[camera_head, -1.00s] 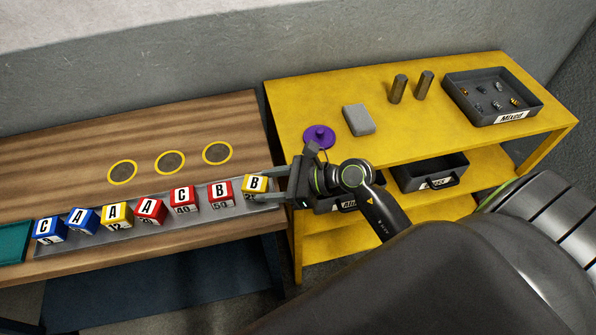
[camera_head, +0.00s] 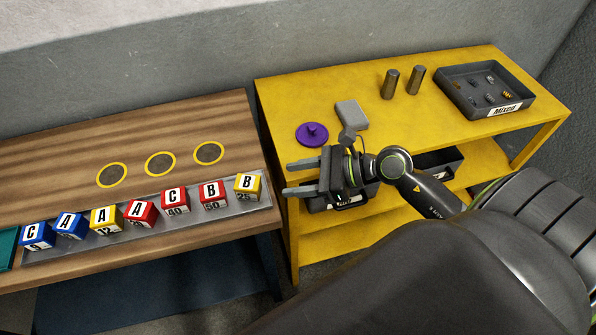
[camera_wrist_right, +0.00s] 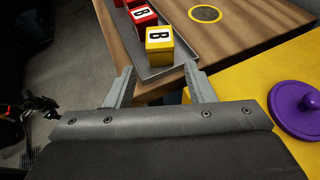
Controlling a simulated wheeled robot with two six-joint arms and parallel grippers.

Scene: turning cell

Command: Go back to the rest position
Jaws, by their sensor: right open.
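My right gripper (camera_head: 303,177) is open and empty, with its two fingers apart and pointing left. It hangs in front of the yellow table's left end, to the right of the wooden table's edge. In the right wrist view the open fingers (camera_wrist_right: 160,88) point toward the yellow B cube (camera_wrist_right: 159,39), with a clear gap between. That cube (camera_head: 248,187) stands at the right end of a grey metal tray (camera_head: 160,229). My left gripper is not in view.
Several red, blue and yellow lettered cubes stand in the tray. Three yellow-ringed circles mark the wooden table (camera_head: 60,165). The yellow table (camera_head: 350,85) bears a purple knobbed disc (camera_head: 312,134), a grey block (camera_head: 352,114), two metal cylinders and a Mixed tray (camera_head: 486,90). Dark bins sit below.

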